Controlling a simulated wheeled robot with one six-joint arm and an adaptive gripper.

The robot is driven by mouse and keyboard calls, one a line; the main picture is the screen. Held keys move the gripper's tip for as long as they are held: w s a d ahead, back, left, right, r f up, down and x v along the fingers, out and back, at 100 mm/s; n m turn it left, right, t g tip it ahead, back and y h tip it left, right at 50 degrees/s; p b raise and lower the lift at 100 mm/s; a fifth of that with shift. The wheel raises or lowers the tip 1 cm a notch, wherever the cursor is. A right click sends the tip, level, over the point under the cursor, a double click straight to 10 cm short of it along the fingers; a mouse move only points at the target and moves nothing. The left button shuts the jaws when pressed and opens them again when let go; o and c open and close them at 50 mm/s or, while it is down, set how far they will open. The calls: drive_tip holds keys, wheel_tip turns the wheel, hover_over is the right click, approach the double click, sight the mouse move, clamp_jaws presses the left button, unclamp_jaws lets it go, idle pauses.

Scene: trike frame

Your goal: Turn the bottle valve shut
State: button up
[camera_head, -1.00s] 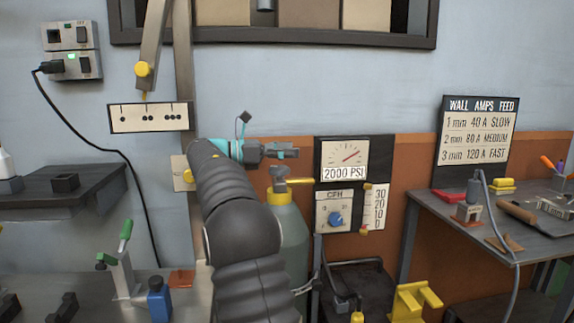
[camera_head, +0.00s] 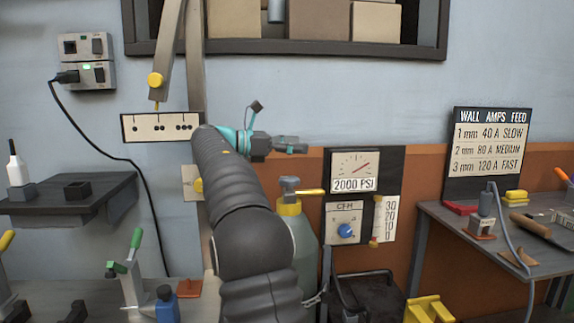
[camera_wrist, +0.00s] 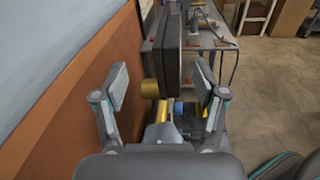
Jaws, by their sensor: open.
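The gas bottle (camera_head: 305,240) stands behind my arm, partly hidden by it. Its grey valve (camera_head: 290,186) sits above a yellow collar, with a yellow lever (camera_head: 311,192) pointing right toward the gauge panel. My gripper (camera_head: 292,145) is above the valve, apart from it, pointing right. In the wrist view my gripper (camera_wrist: 161,82) has its two fingers spread with nothing held. The grey valve body (camera_wrist: 165,133) and part of the yellow lever (camera_wrist: 163,108) show low between the fingers.
The gauge panel (camera_head: 396,160), reading 2000 PSI, stands right of the bottle; its dark side shows ahead in the wrist view (camera_wrist: 173,45). A workbench (camera_head: 450,215) with tools is farther right. A dark shelf (camera_head: 110,200) and a clamp (camera_head: 134,280) are at left.

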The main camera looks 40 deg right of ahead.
drive_tip(key=s+a+f+m+t+y, duration=0.45)
drive_tip(key=s+a+f, duration=0.5)
drive_tip(key=a, duration=0.25)
drive_tip(key=s+a+f+m+t+y, duration=0.4)
drive_tip(key=s+a+f+y, duration=0.3)
drive_tip(key=a+f, duration=0.4)
drive_tip(key=s+a+f+m+t+y, duration=0.4)
drive_tip(key=s+a+f, duration=0.55)
drive_tip(key=a, duration=0.45)
drive_tip(key=w+d+r+m+t+y+b, duration=0.25)
drive_tip(key=w+d+r+m, duration=0.3)
drive_tip(key=w+m, duration=0.4)
drive_tip(key=w+d+r+m+t+y+b, duration=0.1)
drive_tip(key=w+d+r+m+y, duration=0.3)
drive_tip(key=w+r+m, duration=0.45)
drive_tip(key=m+t+b, duration=0.2)
drive_tip(key=m+t, duration=0.6)
drive_tip(key=m, duration=0.5)
approach(281, 178)
drive_tip(key=w+a+r, duration=0.2)
drive_tip(key=w+a, duration=0.1)
drive_tip(key=d+f, duration=0.1)
drive_tip(key=d+f+m+h, duration=0.1)
drive_tip(key=shift+w+d+f+m+b, duration=0.15)
drive_tip(key=shift+w+d+m+b, duration=0.15)
drive_tip(key=shift+w+d, duration=0.1)
drive_tip(key=shift+w, duration=0.15)
drive_tip(key=shift+x, duration=3.5)
